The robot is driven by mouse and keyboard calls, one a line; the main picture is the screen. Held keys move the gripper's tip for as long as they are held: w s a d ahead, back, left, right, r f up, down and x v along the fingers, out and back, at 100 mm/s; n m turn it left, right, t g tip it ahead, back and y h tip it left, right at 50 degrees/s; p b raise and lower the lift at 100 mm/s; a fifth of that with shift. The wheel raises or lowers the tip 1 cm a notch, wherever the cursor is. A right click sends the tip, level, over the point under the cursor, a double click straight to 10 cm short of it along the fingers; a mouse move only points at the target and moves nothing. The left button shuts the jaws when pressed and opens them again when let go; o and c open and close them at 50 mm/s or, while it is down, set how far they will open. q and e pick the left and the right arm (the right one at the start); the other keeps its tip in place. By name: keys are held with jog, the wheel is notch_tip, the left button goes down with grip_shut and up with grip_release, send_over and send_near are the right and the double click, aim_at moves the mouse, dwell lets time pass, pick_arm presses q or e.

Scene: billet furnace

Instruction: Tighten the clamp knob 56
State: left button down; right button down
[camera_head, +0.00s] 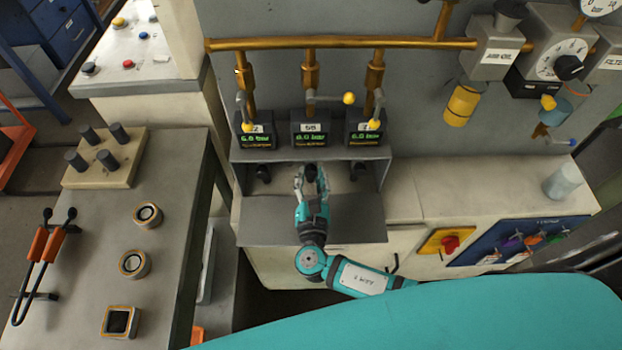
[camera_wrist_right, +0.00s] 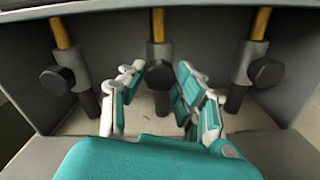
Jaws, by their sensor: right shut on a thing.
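The clamp knob under the middle display is a dark round knob (camera_wrist_right: 159,75) on a grey vertical clamp, inside the grey recess; the middle display (camera_head: 311,130) has a label that looks like 56. My right gripper (camera_head: 311,172) reaches into the recess from the front. In the right wrist view its fingers (camera_wrist_right: 159,82) are on either side of the middle knob, shut on it. Two similar black knobs stand apart, left (camera_wrist_right: 57,80) and right (camera_wrist_right: 265,72). My left gripper is out of view.
Green-lit displays sit above the recess, under a brass pipe (camera_head: 340,43) with yellow-tipped valve levers. The grey recess walls (camera_head: 237,180) close in on both sides.

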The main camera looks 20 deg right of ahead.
jog(key=c, duration=0.9)
grip_release()
jog(key=shift+c, duration=0.2)
jog(key=v, duration=1.2)
